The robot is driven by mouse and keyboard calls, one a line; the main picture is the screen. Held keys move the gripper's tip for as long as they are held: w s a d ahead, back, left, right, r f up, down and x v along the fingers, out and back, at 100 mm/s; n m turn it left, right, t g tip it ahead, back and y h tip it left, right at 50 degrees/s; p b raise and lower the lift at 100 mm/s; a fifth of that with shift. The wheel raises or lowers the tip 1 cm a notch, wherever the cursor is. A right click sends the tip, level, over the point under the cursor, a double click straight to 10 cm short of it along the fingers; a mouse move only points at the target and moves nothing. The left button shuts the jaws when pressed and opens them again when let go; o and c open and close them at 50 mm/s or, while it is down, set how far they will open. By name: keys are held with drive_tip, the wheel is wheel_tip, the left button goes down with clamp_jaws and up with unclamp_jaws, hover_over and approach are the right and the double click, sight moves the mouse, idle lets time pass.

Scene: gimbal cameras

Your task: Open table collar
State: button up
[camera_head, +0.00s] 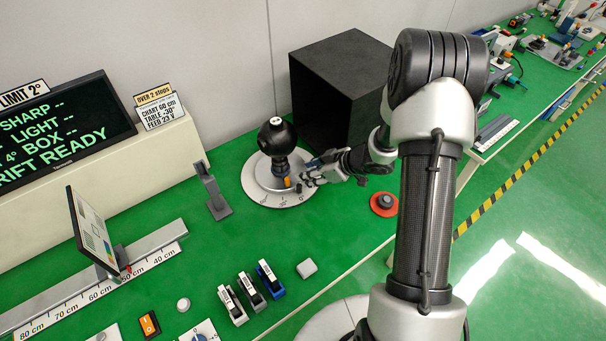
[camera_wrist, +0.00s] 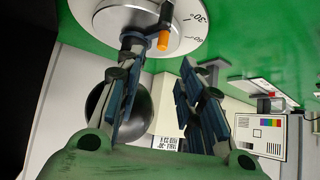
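The round white table (camera_head: 255,190) has degree marks on its rim and carries a black ball-shaped unit (camera_head: 276,136) on a short post. A small orange-tipped lever (camera_head: 287,182) stands out low on its front, at the collar. In the wrist view the orange tip (camera_wrist: 164,41) lies at the table's rim (camera_wrist: 195,38), close to my left-hand finger. My gripper (camera_head: 306,178) is at the table's right side, and its fingers (camera_wrist: 162,58) are apart with nothing held between them. I cannot tell whether a finger touches the lever or collar.
A large black box (camera_head: 340,80) stands behind my gripper. A red-ringed black knob (camera_head: 384,203) is to the right near the bench edge. A grey upright stand (camera_head: 213,193) is left of the table. Several small switches (camera_head: 250,288) are in front.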

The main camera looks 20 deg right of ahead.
drive_tip(key=shift+s+d+r, duration=0.1)
drive_tip(key=shift+c, duration=0.2)
